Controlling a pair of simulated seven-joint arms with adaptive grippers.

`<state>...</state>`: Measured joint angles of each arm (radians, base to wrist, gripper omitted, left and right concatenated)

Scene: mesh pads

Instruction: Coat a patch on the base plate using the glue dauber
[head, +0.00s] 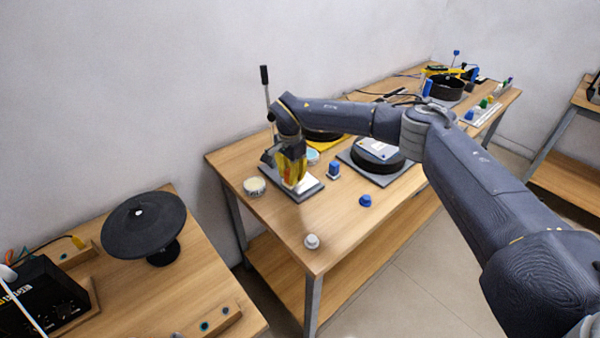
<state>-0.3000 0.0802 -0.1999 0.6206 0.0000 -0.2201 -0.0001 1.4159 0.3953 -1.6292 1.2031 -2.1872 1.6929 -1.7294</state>
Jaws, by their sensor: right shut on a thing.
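My right gripper (292,178) points down over a grey base plate (313,189) on the middle table. It is shut on what seems to be the glue dauber, which is mostly hidden by the fingers. I cannot tell whether the dauber touches the plate. No coated patch can be made out on the plate. A small round tub with a pale top (254,187) stands just left of the plate. My left gripper is not in view.
A tall lever with a black handle (265,76) rises behind my gripper. A black round part (378,156) sits on another grey plate to the right. Blue pieces (365,201) and a white knob (311,241) stand nearby. The front of the table is mostly clear.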

